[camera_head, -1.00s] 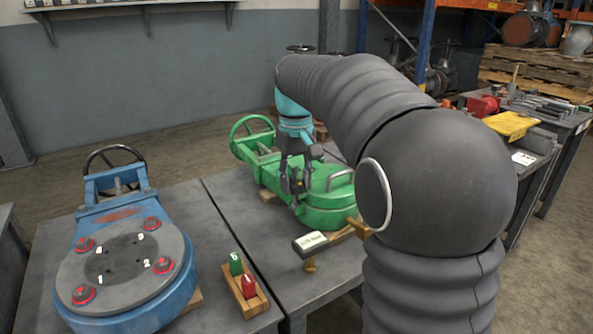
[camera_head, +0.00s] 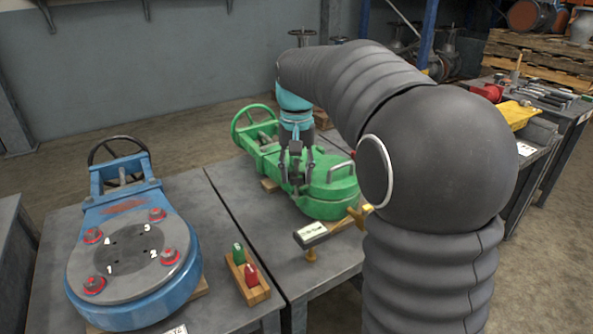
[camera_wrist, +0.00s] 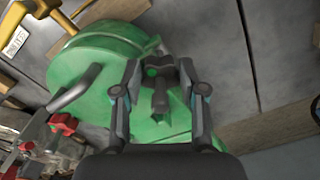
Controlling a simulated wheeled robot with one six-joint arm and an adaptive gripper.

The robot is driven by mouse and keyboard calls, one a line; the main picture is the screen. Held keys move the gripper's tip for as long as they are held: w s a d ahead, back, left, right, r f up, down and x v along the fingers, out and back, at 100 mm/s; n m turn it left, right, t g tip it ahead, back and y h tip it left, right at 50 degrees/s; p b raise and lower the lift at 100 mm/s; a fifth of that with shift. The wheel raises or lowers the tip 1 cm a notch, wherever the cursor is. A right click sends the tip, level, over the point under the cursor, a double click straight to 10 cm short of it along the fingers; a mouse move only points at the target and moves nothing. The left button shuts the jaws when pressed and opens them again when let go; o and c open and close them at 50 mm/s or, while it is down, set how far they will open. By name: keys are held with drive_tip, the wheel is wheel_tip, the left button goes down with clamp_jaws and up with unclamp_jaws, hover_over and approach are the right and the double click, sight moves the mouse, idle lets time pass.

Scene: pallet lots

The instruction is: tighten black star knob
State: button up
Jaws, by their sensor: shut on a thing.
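A dark knob with a green centre (camera_wrist: 160,92) sits on the green valve body (camera_wrist: 95,58) in the wrist view. Its lobes are partly covered, so its full star outline cannot be made out. My gripper (camera_wrist: 160,70) is shut on the knob, with one finger on each side. In the head view, my gripper (camera_head: 301,187) points down onto the green valve (camera_head: 330,204), between its handwheel and its round end. The knob is too small and dark to tell from the fingers there.
A blue valve (camera_head: 120,299) with red knobs on its round grey plate lies on the left table. A wooden block (camera_head: 259,292) holds a green and a red piece. A yellow tray (camera_head: 519,114) is at right.

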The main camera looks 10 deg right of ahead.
drive_tip(key=o, duration=1.2)
drive_tip(key=shift+c, duration=0.2)
wheel_tip(320, 180, up, 12)
